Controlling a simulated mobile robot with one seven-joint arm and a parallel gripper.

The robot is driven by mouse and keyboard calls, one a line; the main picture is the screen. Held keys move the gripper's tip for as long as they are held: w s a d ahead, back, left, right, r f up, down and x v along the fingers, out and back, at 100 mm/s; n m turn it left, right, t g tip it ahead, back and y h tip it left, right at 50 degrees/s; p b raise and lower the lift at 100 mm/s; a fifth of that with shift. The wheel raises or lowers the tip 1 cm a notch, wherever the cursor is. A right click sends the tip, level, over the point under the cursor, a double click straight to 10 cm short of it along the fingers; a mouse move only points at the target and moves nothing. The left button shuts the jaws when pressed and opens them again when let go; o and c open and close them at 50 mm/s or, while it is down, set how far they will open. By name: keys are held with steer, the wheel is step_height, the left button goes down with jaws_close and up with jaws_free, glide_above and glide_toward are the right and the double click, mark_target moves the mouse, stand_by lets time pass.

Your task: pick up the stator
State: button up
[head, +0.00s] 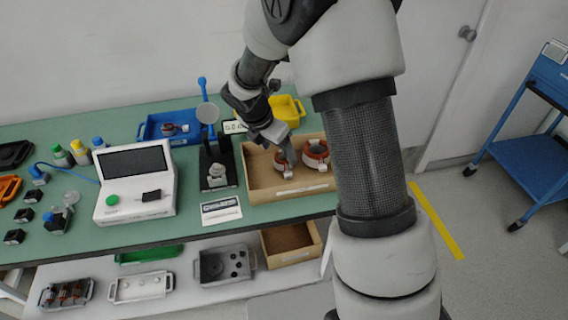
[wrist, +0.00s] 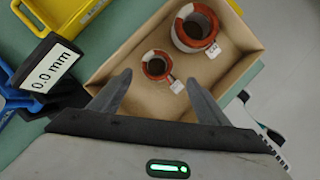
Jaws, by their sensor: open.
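Two ring-shaped stators with red-brown windings and small white tags sit in an open cardboard box (head: 262,190). The smaller stator (wrist: 157,66) lies just ahead of my gripper (wrist: 157,82), between the lines of its fingers. The larger stator (wrist: 195,27) stands farther off toward the box's far corner. In the head view, one stator (head: 281,167) is at my fingertips and partly hidden by them; the other stator (head: 317,160) is to its right. My gripper is open and empty, with its fingers pointing down into the box. I cannot tell the exact gap to the smaller stator.
A display (wrist: 52,78) reading 0.0 mm stands beside the box, with a test stand (head: 218,175) left of it. A yellow bin (head: 288,112) and a blue bin (head: 155,128) are behind. A white tester (head: 135,190) stands farther left.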

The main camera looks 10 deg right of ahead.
mark_target(281, 156)
steer(key=shift+w+b+x, duration=0.2)
steer(key=shift+b+x, duration=0.05)
steer(key=shift+x, duration=1.2)
steer(key=shift+w+b+x, duration=0.2)
steer(key=shift+x, duration=1.25)
steer(key=shift+r, duration=0.15)
steer(key=c, duration=1.4)
